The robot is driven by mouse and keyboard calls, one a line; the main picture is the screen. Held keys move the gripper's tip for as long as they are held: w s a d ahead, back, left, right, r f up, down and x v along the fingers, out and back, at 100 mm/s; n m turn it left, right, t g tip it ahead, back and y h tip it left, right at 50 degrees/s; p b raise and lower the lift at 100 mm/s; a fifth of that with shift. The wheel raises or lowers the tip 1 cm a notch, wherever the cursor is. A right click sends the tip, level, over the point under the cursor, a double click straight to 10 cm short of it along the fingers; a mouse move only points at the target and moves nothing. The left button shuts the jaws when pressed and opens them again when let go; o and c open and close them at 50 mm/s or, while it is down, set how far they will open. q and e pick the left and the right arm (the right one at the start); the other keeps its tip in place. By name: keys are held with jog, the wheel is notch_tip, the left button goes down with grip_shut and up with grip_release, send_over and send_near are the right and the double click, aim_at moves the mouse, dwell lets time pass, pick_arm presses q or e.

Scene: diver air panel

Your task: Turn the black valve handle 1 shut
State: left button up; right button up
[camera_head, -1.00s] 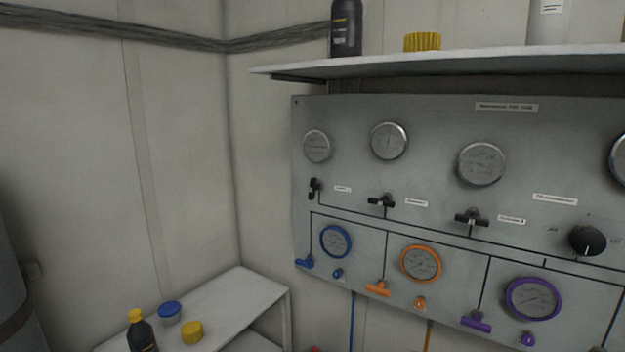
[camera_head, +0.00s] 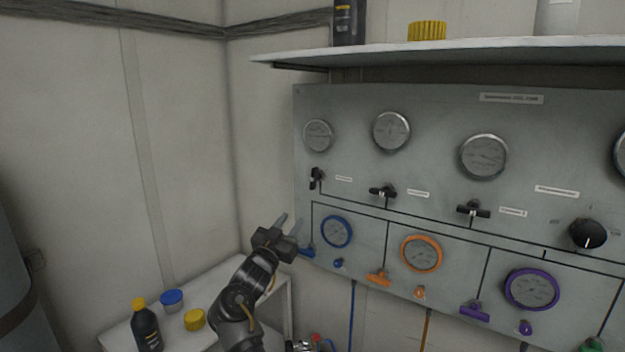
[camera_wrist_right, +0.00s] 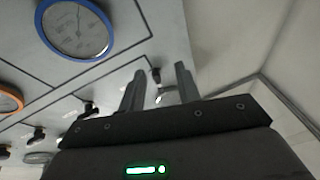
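Three black valve handles sit in a row on the grey panel (camera_head: 450,110). The leftmost black handle (camera_head: 316,178) has its bar upright; the middle one (camera_head: 383,191) and the right one (camera_head: 473,210) have theirs roughly level. The small labels beside them are too blurred to read, so I cannot confirm the numbers. My right gripper (camera_head: 290,221) is open and empty, below and left of the leftmost handle, apart from it. In the right wrist view, a small black handle (camera_wrist_right: 156,75) shows beyond and between the open fingers (camera_wrist_right: 160,88). My left gripper is not in view.
A blue-rimmed gauge (camera_head: 336,231) and a blue handle (camera_head: 307,252) are close to the right gripper. A shelf (camera_head: 440,57) juts out above the panel. A low table (camera_head: 120,335) holds a dark bottle (camera_head: 146,328), a blue-lidded jar (camera_head: 172,300) and a yellow lid (camera_head: 194,319).

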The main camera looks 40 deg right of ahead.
aim_at(312, 179)
notch_tip(312, 179, up, 7)
jog(key=s+m+g+h, duration=0.1)
jog(key=m+g+h, duration=0.2)
jog(key=g, duration=0.1)
jog(key=p+x, duration=0.5)
jog(key=x, duration=0.3)
jog(key=shift+d, duration=0.35)
jog(key=shift+x, duration=0.75)
jog(key=shift+f, duration=0.1)
grip_shut()
